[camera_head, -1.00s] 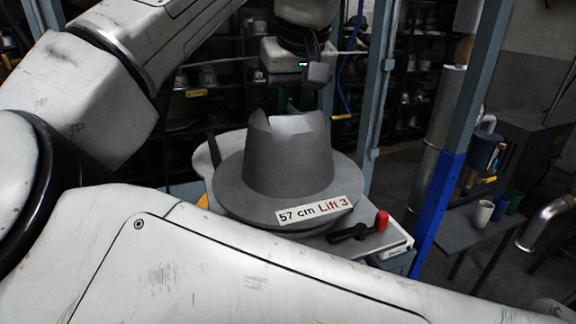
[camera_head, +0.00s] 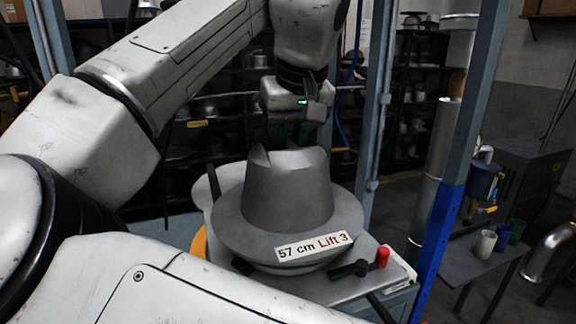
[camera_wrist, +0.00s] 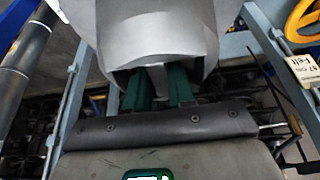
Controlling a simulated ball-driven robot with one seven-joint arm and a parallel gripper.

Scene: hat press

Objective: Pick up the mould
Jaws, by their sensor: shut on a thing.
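The mould (camera_head: 287,195) is a grey hat shape with a tall crown and wide brim. Its brim carries a label reading "57 cm Lift 3". In the head view it is at the press bed, and I cannot tell whether it is clear of the bed. My gripper (camera_head: 292,130) is behind the crown, its fingertips mostly hidden there. In the wrist view the mould (camera_wrist: 155,30) fills the top middle. The green fingers of my gripper (camera_wrist: 157,88) are shut on a narrow grey part of it.
The press bed (camera_head: 345,288) has a black lever with a red knob (camera_head: 383,257) close to the brim. Blue-grey posts (camera_head: 378,120) stand behind and to the right. A side table (camera_head: 470,262) with cups is at right. The wrist view shows a yellow handwheel (camera_wrist: 296,22).

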